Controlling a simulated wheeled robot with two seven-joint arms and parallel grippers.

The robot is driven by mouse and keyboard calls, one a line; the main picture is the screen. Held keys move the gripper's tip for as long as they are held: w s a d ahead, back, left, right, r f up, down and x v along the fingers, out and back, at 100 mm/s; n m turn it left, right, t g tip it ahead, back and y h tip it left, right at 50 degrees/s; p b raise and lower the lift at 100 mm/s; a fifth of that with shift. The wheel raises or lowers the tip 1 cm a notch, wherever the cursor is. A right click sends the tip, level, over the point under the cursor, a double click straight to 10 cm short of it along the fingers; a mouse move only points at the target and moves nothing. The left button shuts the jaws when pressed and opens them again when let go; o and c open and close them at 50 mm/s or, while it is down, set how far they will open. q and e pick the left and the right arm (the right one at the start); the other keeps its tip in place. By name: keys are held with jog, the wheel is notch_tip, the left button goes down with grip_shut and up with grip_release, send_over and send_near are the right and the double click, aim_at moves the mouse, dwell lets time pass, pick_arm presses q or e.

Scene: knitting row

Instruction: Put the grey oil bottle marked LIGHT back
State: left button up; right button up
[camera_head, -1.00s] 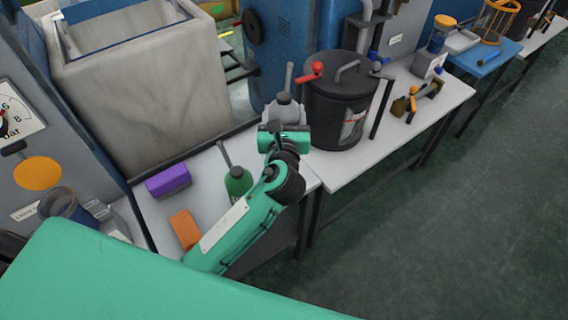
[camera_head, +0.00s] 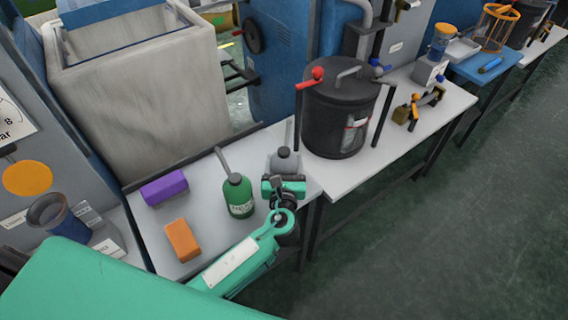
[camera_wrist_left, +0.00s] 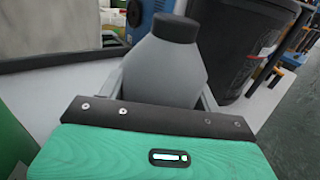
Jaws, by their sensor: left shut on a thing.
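The grey oil bottle (camera_head: 285,162) has a dark cap and is at the right end of the near white table. My left gripper (camera_head: 284,182) is shut on it. In the left wrist view the grey bottle (camera_wrist_left: 163,70) stands between the fingers, roughly upright. Its lower part and any LIGHT marking are hidden behind the gripper, and I cannot tell whether its base touches the table. A green bottle (camera_head: 239,197) with a long spout stands just left of it. My right gripper is not in view.
A purple block (camera_head: 163,188) and an orange block (camera_head: 183,240) lie on the near white table (camera_head: 208,215). A black lidded pot (camera_head: 335,120) with a red-knobbed handle stands close behind to the right. A large grey tank (camera_head: 140,105) stands behind. Floor at right is clear.

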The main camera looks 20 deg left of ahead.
pick_arm(q)
jog(key=o, duration=1.2)
jog(key=shift+f, duration=0.1)
